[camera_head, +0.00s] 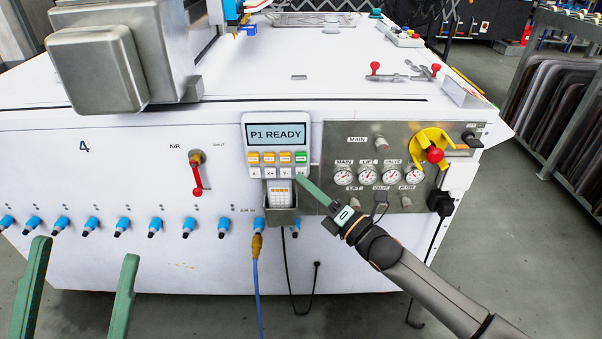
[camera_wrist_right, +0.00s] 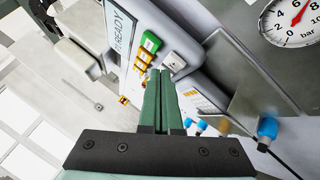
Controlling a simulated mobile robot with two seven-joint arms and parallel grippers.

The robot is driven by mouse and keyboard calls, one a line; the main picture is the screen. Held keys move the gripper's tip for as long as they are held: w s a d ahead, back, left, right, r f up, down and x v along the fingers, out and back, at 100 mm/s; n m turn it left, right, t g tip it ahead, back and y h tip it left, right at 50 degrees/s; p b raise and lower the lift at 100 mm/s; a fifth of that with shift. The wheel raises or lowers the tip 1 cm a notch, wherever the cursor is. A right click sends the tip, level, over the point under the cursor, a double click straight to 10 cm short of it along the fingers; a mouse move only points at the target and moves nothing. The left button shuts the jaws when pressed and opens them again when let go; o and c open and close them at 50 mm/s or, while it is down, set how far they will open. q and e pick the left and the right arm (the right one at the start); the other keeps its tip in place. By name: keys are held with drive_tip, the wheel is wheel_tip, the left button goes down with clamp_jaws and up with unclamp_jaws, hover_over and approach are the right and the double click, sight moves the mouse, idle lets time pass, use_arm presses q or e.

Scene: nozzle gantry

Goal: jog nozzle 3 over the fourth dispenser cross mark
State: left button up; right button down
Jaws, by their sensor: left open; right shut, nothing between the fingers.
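The control panel (camera_head: 276,118) on the machine's white front shows "P1 READY". Its keys are orange (camera_head: 268,157) and green (camera_head: 301,157) above, with a pale row below. My right gripper (camera_head: 299,179) is shut and empty, its tips at the panel's lower right corner. In the right wrist view the tips (camera_wrist_right: 160,73) lie close to the pale key (camera_wrist_right: 174,61) beside the green key (camera_wrist_right: 150,42); contact cannot be told. My left gripper (camera_head: 85,248) is open, low at the left, away from the panel. No nozzle 3 or dispenser cross mark can be made out.
Below the panel, a metal pocket (camera_head: 281,215) holds a pale card or device. A steel gauge plate (camera_head: 340,145) with a yellow-and-red switch (camera_head: 434,153) is to the right. A red air lever (camera_head: 197,178) is to the left. Several blue fittings line the front below.

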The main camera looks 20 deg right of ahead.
drive_tip(key=shift+w+d+b, duration=0.2)
drive_tip(key=shift+w+b, duration=0.1)
drive_tip(key=shift+w, duration=0.45)
idle(1.0)
drive_tip(key=shift+s, duration=0.1)
idle(3.3)
drive_tip(key=shift+s+a+p, duration=0.25)
drive_tip(key=shift+s+p, duration=0.4)
drive_tip(key=shift+s, duration=0.2)
drive_tip(key=shift+s+a+p, duration=0.25)
drive_tip(key=shift+s+p, duration=0.2)
drive_tip(key=shift+s, duration=0.35)
drive_tip(key=shift+s+a+p, duration=0.2)
drive_tip(key=shift+s+p, duration=0.25)
drive_tip(key=shift+s, duration=0.35)
drive_tip(key=shift+s+a+p, duration=0.25)
drive_tip(key=shift+s+p, duration=0.2)
drive_tip(key=shift+s, duration=0.35)
